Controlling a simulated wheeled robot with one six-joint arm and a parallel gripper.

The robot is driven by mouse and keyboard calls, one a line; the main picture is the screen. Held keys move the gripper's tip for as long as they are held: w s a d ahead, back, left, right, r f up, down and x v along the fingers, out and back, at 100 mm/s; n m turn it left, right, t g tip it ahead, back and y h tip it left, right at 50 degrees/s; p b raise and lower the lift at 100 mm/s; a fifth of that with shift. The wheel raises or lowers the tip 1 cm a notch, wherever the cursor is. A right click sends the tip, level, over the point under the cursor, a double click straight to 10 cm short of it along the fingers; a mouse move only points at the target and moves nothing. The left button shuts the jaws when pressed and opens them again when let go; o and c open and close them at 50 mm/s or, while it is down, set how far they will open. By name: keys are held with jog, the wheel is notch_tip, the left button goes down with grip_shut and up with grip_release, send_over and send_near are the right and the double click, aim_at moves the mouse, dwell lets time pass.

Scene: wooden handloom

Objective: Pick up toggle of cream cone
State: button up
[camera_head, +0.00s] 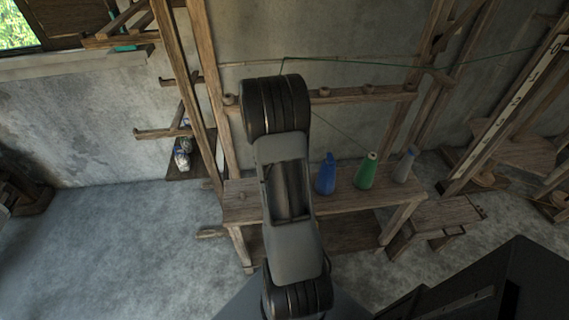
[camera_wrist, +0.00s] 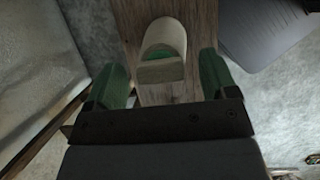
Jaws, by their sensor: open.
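In the wrist view, the cream cone (camera_wrist: 165,36) stands on a wooden plank (camera_wrist: 197,20). A cream, block-like toggle (camera_wrist: 160,71) shows at its near end, with a small green part between the two. My gripper (camera_wrist: 161,66) is open, with one green finger on each side of the toggle. Gaps show between the fingers and the toggle, so nothing is gripped. I cannot tell the exact height of the fingers against it. In the head view my arm hides the gripper, and I do not see the cream cone there.
A blue cone (camera_head: 326,176), a green cone (camera_head: 367,172) and a grey-blue cone (camera_head: 404,166) stand on the bench (camera_head: 345,195) right of my arm. A thread runs from the green cone toward the rail (camera_head: 350,96) above. Wooden posts (camera_head: 205,95) rise behind the bench.

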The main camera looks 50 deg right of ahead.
jog(key=c, duration=1)
jog(key=shift+r, duration=0.15)
